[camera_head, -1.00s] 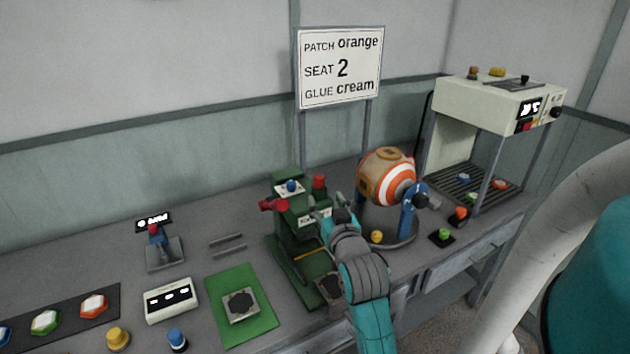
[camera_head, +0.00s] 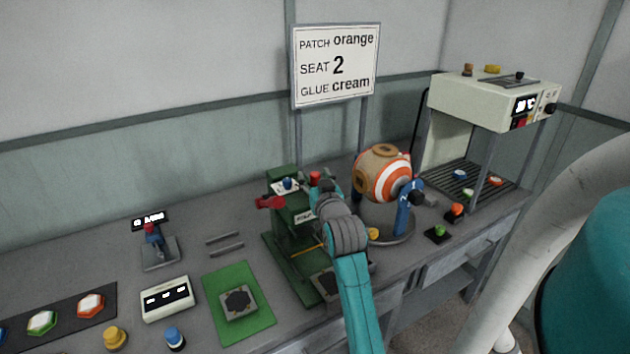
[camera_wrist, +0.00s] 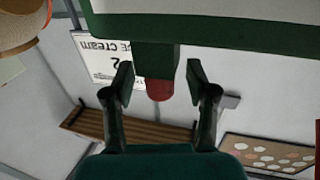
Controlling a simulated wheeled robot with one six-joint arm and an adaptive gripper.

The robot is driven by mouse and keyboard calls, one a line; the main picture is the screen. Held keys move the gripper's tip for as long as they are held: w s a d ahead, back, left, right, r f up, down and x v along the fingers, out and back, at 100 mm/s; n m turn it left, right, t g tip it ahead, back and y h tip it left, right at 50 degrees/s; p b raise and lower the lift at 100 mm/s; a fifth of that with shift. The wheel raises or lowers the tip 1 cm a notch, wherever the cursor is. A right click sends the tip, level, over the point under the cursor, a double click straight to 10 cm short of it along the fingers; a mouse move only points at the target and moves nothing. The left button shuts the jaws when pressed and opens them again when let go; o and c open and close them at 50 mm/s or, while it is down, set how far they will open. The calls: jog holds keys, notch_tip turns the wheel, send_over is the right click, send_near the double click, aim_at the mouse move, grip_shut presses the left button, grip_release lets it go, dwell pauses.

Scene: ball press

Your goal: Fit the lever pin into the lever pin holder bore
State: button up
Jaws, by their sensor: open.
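The green press (camera_head: 288,205) stands mid-table. It has a red-ended lever (camera_head: 270,202) at its left and a red knob (camera_head: 315,176) at its upper right. My gripper (camera_head: 325,186) is at the knob, partly hidden by my wrist. In the wrist view, my gripper (camera_wrist: 158,76) is open, with a finger on each side of a dark green stub (camera_wrist: 158,62) ending in a red tip (camera_wrist: 159,90). Gaps show on both sides. I cannot tell for sure which part is the lever pin; its holder bore is not distinguishable.
Two thin grey bars (camera_head: 226,243) lie left of the press. A striped ball (camera_head: 382,174) sits in a stand close right of my gripper. A green mat (camera_head: 238,302) lies in front. A cream machine (camera_head: 490,105) stands at the right.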

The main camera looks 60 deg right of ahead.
grip_shut()
